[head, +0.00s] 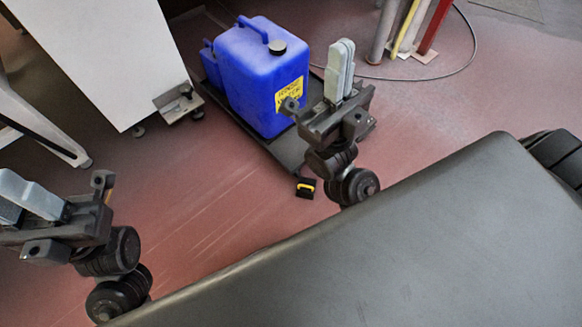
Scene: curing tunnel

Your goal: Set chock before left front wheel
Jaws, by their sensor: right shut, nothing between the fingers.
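I cannot make out the dolly's wheels, or whether the chock touches one. My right gripper (342,50) is shut and empty, its grey fingers pointing up, in front of the dolly's right part in the picture. My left gripper (12,195) is at the left edge, partly cut off; its grey fingers look apart and nothing shows between them.
A blue canister (262,75) with a yellow label stands on the dolly. A white cabinet (105,55) is at upper left. Coloured posts (408,28) and a cable (440,68) are at the back right. Floor between my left gripper and the dolly is clear.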

